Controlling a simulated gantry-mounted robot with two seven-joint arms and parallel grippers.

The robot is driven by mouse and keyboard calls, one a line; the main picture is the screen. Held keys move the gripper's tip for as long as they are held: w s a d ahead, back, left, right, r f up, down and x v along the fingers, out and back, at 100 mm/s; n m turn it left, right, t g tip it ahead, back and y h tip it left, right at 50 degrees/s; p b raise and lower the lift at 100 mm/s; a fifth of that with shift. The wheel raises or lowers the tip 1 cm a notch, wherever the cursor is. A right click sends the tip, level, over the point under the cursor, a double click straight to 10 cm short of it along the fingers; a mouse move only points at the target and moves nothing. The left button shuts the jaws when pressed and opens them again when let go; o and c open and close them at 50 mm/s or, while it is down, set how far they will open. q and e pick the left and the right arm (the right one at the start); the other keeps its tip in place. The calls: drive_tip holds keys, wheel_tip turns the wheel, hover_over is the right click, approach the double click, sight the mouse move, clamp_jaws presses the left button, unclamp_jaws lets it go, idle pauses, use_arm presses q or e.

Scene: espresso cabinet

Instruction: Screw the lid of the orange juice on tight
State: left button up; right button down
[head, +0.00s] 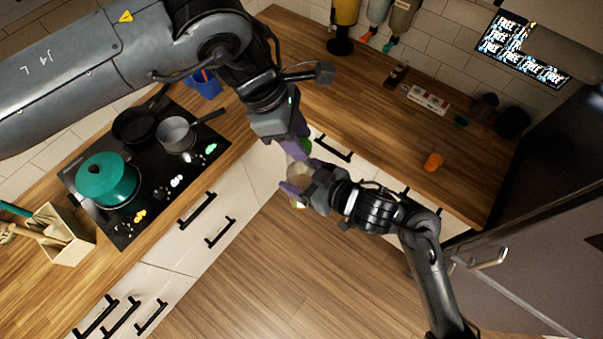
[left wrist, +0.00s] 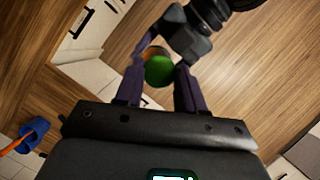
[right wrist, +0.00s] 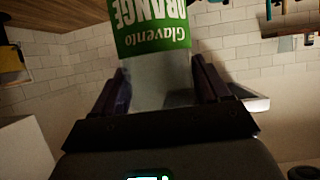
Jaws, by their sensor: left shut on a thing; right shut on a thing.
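The orange juice bottle (head: 298,172) is held in the air between my two grippers, in front of the counter corner. In the right wrist view its pale body and green "Glavento ORANGE" label (right wrist: 150,30) fill the gap between the fingers. My right gripper (head: 297,188) is shut on the bottle's body. The green lid (left wrist: 159,70) shows between the purple fingers of my left gripper (head: 301,143), which is shut on it at the bottle's upper end. The lid also shows in the head view (head: 306,146). The thread and how tightly the lid sits are hidden.
A hob with a teal pot (head: 106,179), a grey saucepan (head: 176,134) and a black pan (head: 134,125) is at left. An orange item (head: 433,161) lies on the right counter. White drawers with black handles (head: 197,208) flank the open floor.

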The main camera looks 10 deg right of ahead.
sight(298, 169)
use_arm(q)
drive_tip(key=shift+f, duration=1.7)
drive_tip(key=shift+r, duration=0.1)
drive_tip(key=shift+r, duration=0.15)
drive_tip(key=shift+f, duration=0.9)
drive_tip(key=shift+f, duration=0.6)
